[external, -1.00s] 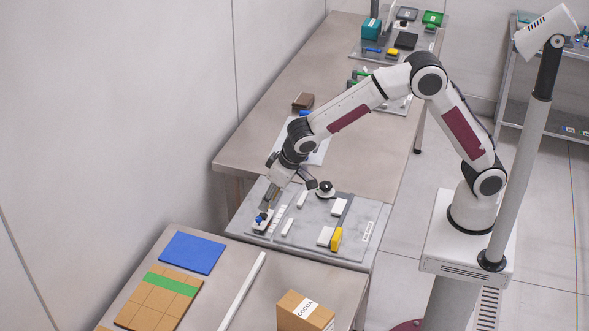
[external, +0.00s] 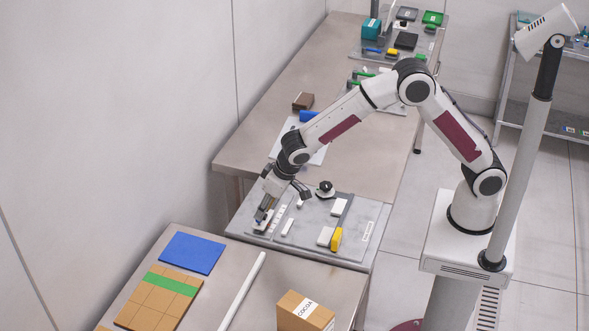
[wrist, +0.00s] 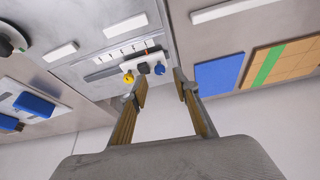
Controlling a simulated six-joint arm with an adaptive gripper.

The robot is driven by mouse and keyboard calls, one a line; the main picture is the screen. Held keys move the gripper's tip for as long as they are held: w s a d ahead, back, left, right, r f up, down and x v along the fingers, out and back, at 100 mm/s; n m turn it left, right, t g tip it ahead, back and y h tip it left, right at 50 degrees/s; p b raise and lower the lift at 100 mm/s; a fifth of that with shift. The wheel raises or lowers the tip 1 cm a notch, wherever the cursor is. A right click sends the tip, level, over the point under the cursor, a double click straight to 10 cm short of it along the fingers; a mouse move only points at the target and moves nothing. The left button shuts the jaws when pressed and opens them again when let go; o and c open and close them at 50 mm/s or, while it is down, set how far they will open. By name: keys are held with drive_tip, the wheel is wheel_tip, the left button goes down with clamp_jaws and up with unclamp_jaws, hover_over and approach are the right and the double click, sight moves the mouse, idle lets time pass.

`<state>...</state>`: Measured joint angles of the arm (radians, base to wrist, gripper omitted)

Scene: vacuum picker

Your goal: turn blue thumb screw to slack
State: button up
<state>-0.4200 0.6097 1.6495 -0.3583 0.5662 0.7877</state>
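The blue thumb screw (wrist: 159,68) is a small blue knob on a white block (wrist: 140,65) in the wrist view. A black knob (wrist: 143,68) and a yellow knob (wrist: 128,77) sit to its left on the same block. My gripper (wrist: 160,86) is open and empty, its two fingers apart on either side of the blue knob's line in the picture. They appear short of the knob, with no clear contact. In the external view my gripper (external: 265,214) is low over the block's end of the grey plate and mostly hides the knobs.
The grey plate (external: 358,207) also carries white bars, a black round knob (external: 325,187) and a yellow-ended lever (external: 336,238).

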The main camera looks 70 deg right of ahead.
drive_tip(key=shift+x, duration=1.65)
drive_tip(key=shift+c, duration=0.3)
clamp_jaws()
